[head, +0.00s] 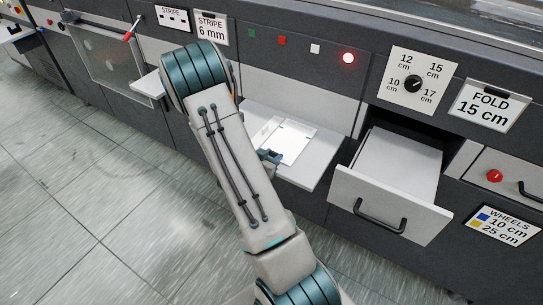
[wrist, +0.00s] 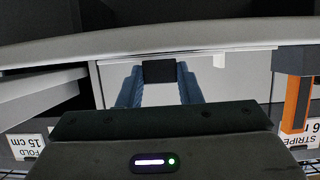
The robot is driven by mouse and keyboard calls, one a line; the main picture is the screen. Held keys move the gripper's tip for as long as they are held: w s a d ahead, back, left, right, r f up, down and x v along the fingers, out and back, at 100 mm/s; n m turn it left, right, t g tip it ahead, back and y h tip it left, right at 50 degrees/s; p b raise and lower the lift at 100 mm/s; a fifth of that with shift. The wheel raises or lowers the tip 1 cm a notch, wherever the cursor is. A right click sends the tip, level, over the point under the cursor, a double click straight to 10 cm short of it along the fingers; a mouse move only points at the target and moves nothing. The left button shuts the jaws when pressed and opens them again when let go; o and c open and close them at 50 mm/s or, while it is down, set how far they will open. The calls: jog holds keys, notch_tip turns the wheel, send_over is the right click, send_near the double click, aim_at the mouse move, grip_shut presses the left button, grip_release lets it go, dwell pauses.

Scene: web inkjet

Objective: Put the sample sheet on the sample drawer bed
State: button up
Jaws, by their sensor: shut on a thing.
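The white sample sheet (head: 295,143) is over a pale pull-out tray under the stripe panel, in the head view. Whether it touches the tray or is just above it I cannot tell. My gripper (head: 270,156) is at the sheet's near left edge, mostly hidden behind my arm. In the wrist view, the blue fingers of my gripper (wrist: 159,88) are shut on the sheet, with a white piece (wrist: 160,97) and a dark block between them. To the right, an open drawer (head: 395,165) has a flat grey inside. Which surface is the sample drawer bed is not labelled.
The open drawer's front and black handle (head: 380,216) stick out right of the tray. A dial panel (head: 413,82) and the FOLD 15 cm sign (head: 488,106) are above it. The tiled floor at left is clear.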

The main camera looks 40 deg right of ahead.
jog(key=shift+f, duration=0.1)
jog(key=o, duration=0.5)
jog(key=shift+f, duration=0.1)
jog(key=o, duration=0.4)
jog(key=shift+o, duration=0.2)
